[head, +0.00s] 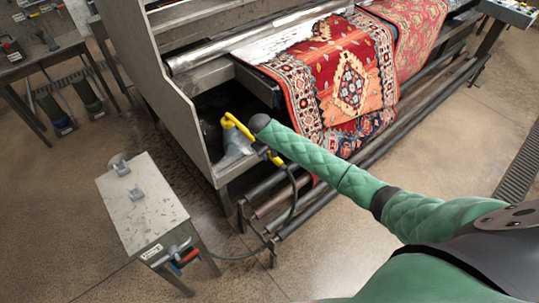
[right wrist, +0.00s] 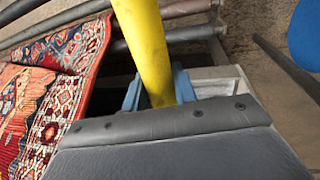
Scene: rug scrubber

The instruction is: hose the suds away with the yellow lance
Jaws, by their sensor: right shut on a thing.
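The yellow lance (head: 236,126) is in my right gripper (head: 240,152), beside the machine's metal side panel. In the right wrist view the lance (right wrist: 147,45) passes between the two blue fingers of my right gripper (right wrist: 157,92), which is shut on it. The patterned red rug (head: 350,85) hangs over the machine's front, right of the gripper. White suds (head: 290,42) cover its upper left part near the metal roller. The rug also shows at the left of the right wrist view (right wrist: 40,120). The lance's tip is hard to make out. My left gripper is not in view.
A dark hose (head: 293,195) hangs below the lance, near the front rollers (head: 330,190). A metal stand (head: 140,210) with cradles and red and blue handles stands at lower left. A workbench (head: 35,60) is at far left. Floor is open at lower centre.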

